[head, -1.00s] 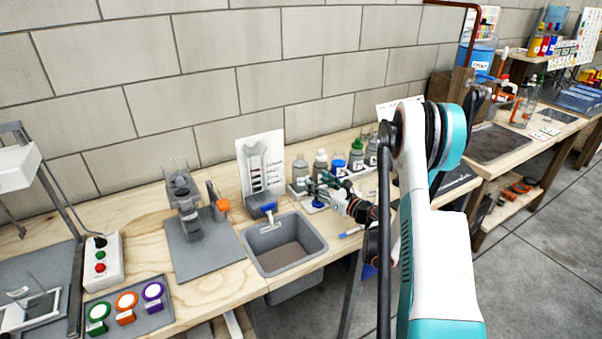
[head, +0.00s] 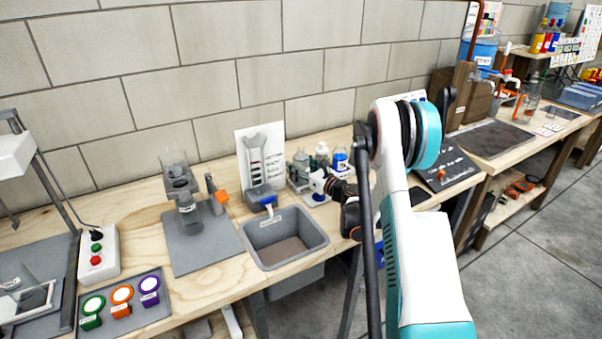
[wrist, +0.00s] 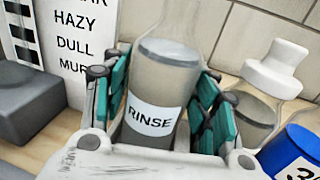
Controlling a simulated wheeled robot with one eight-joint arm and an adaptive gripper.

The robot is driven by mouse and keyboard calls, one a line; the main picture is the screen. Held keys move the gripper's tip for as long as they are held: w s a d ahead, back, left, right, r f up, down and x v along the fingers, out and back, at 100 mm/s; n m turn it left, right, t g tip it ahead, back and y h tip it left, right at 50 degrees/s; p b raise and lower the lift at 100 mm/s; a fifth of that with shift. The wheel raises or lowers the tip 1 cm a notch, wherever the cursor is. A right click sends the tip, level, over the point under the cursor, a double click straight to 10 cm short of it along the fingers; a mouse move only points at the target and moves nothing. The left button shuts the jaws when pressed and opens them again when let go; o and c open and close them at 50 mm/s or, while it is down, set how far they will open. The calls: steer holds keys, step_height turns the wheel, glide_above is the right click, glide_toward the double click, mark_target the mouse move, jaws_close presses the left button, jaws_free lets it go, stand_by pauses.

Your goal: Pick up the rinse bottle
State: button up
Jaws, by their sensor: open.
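The rinse bottle (wrist: 152,118), a clear bottle with a white RINSE label and greyish contents, stands between the fingers of my gripper (wrist: 164,80) in the wrist view. The green-padded fingers are open, one on each side of it. I cannot tell whether either pad touches it. The bottle's base is hidden behind the gripper body. In the head view the rinse bottle (head: 300,160) is small, at the left of the bottle group, and the gripper partly covers that spot.
A card with words (wrist: 83,40) and a grey block (wrist: 35,105) are on the left. A grey sink (head: 286,238) is set in front of the bottles.

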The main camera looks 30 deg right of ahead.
steer(key=c, duration=1)
steer(key=shift+r, duration=0.1)
